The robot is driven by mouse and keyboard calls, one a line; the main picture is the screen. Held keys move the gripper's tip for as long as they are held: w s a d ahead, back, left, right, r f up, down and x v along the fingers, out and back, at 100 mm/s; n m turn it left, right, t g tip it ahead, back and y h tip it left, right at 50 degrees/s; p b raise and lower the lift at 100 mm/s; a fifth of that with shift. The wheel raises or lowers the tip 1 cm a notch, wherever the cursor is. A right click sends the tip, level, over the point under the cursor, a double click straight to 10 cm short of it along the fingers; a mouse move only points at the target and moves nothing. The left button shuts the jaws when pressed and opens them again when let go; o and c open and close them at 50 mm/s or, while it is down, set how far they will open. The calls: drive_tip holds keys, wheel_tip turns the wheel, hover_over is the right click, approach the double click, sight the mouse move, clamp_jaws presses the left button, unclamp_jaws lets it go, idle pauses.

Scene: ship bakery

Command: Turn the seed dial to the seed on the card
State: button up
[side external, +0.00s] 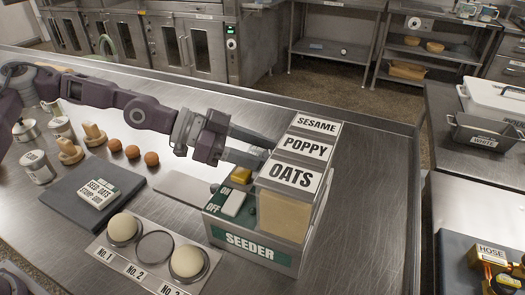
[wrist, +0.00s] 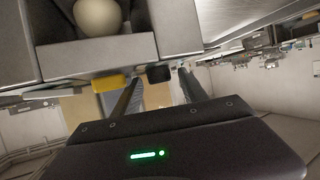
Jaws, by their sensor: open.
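The seeder (side external: 252,243) is a metal box with three hoppers labelled SESAME, POPPY and OATS. The card (side external: 99,193) lies on a dark board and its top line reads SEED: OATS; its second line is hard to read. My gripper (side external: 262,152) is open beside the hoppers, above a yellow part (side external: 240,174) of the seeder. In the wrist view my gripper (wrist: 159,76) has a small black knob (wrist: 160,74) between or just beyond its fingertips; it may be the seed dial. Contact and the dial's setting cannot be made out. The yellow part (wrist: 110,83) is beside the left finger.
An ON/OFF switch (side external: 233,203) with a white rocker is on the seeder's near left. A numbered tray (side external: 140,272) in front holds two dough balls and an empty ring. Brown eggs (side external: 133,152) and stamps stand at left. The counter right of the seeder is clear.

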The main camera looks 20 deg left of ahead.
drive_tip(key=shift+c, duration=0.2)
clamp_jaws()
drive_tip(key=shift+s, duration=0.1)
drive_tip(key=n+t, duration=0.1)
drive_tip(key=n+t+y, duration=0.2)
drive_tip(key=shift+s+d+n, duration=0.25)
drive_tip(key=shift+n, duration=0.05)
drive_tip(key=shift+d+n+t+y, duration=0.1)
drive_tip(key=shift+n+t+y, duration=1.7)
drive_tip(key=shift+n, duration=0.2)
drive_tip(key=shift+n+y, duration=0.3)
drive_tip(key=shift+y, duration=0.1)
